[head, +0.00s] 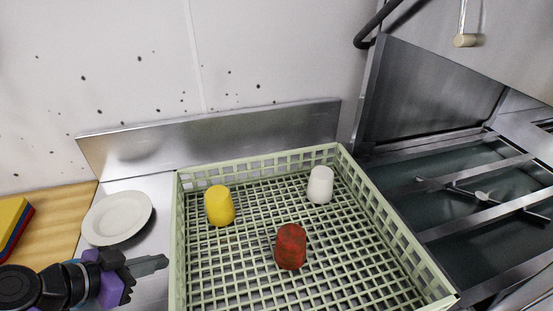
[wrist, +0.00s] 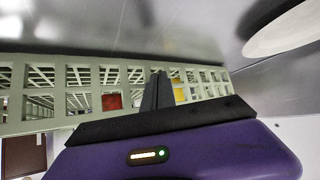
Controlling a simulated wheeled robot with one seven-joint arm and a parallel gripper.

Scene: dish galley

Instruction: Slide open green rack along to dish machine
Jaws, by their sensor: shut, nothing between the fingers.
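The open green rack (head: 345,155) sits on the steel counter, just left of the dish machine (head: 450,190). A yellow cup (head: 219,206), a white cup (head: 320,185) and a red mug (head: 291,247) stand upside down in it. My gripper (head: 150,265) is shut and empty at the rack's left side, with its tips close to the left wall. In the wrist view the shut fingers (wrist: 157,92) point at the lattice wall of the rack (wrist: 60,85). I cannot tell whether they touch it. The rack's near edge is cut off in the head view.
A white plate (head: 117,218) lies on the counter left of the rack. Yellow and red items (head: 13,228) lie on a wooden board (head: 55,222) at the far left. A steel backsplash (head: 215,137) runs behind the rack. The dish machine's open bed lies to the right.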

